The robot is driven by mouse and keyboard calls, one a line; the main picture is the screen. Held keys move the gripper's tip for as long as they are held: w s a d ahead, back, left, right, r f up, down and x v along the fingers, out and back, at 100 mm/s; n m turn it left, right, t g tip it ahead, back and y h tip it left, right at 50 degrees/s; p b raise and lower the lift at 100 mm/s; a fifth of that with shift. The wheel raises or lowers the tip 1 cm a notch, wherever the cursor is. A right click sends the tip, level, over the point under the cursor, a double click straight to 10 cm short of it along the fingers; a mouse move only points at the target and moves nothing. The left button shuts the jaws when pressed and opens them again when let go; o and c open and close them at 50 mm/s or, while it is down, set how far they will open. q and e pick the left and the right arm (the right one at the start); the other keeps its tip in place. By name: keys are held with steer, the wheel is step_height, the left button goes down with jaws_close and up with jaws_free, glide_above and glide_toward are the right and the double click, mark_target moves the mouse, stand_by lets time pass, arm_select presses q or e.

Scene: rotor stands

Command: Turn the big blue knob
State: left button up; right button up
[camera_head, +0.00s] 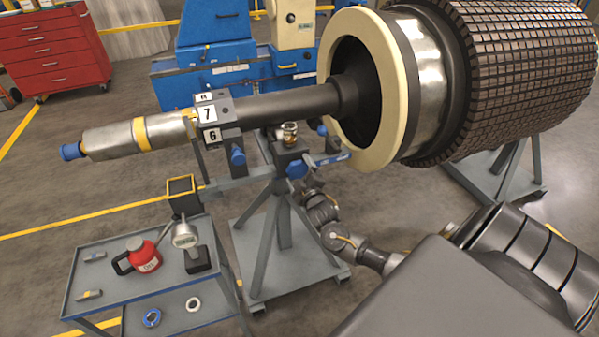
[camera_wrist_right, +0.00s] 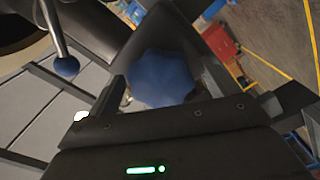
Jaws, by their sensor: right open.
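The big blue knob (camera_head: 297,169) sits on the front of the grey rotor stand (camera_head: 281,215), below the shaft. In the right wrist view the lobed blue knob (camera_wrist_right: 162,78) fills the space in front of my right gripper, between its dark fingers. My right gripper (camera_head: 306,184) reaches up from below in the head view, close beneath the knob and partly hidden by the stand and my own wrist. It is open. Whether the fingers touch the knob cannot be told. My left gripper is out of view.
A blue lever (camera_head: 332,160) sticks out right of the knob, and a smaller blue knob (camera_head: 237,157) hangs to its left. The large rotor (camera_head: 520,75) is above right.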

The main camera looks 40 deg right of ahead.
steer(key=c, duration=1)
steer(key=shift+m, duration=0.4)
